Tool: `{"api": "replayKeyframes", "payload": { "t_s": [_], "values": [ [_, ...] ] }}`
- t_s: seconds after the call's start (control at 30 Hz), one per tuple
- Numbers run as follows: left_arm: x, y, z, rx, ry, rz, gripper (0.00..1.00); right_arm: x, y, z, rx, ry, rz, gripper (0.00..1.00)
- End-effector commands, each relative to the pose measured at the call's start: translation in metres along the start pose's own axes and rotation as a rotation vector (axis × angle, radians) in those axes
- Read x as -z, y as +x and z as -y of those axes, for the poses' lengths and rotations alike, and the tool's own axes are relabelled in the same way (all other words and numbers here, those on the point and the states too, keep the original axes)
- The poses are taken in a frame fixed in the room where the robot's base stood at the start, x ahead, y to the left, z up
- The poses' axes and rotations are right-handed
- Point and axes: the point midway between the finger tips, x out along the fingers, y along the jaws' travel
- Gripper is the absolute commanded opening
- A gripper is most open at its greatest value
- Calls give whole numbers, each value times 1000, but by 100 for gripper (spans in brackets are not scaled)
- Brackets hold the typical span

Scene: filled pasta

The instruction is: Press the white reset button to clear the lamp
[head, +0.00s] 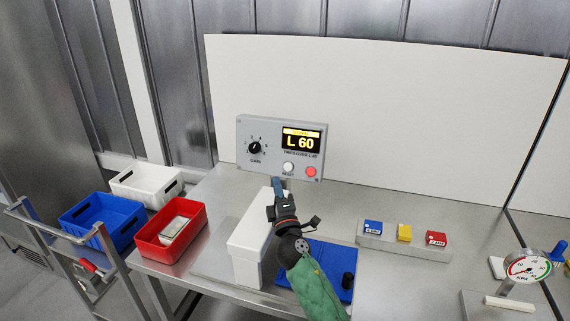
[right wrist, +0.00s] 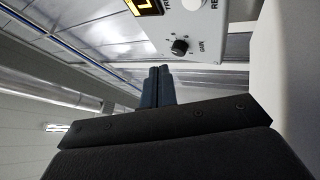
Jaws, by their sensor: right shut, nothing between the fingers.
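The grey control box (head: 243,157) stands at the back of the bench. Its lit display (head: 301,141) reads "L 60" under a yellow bar. The white reset button (head: 288,168) is below the display, left of a red button (head: 310,172). A black dial (head: 255,148) is on the box's left half. My right gripper (head: 278,183) is shut and empty, just below and in front of the box, apart from the white button. In the right wrist view the shut fingers (right wrist: 160,72) point toward the box (right wrist: 208,48), near the dial (right wrist: 180,46). My left gripper is not in view.
A white block-like box (head: 250,245) stands beside my right arm, with a blue tray (head: 330,268) on the other side. Red (head: 190,247), blue (head: 75,221) and white (head: 125,181) bins are at left. A block holder (head: 390,241) and a gauge (head: 528,268) are at right.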

Motion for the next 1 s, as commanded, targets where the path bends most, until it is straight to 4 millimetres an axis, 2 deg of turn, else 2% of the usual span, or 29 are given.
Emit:
{"api": "replayKeyframes", "payload": {
  "t_s": [0.47,0.87,1.0],
  "values": [
    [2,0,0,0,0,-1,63,-2,3,3,0,-2,0,0],
    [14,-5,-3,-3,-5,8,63,-25,34,26,0,-2,0,0],
    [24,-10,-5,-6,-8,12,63,-33,44,35,0,-1,1,0]
  ]
}}
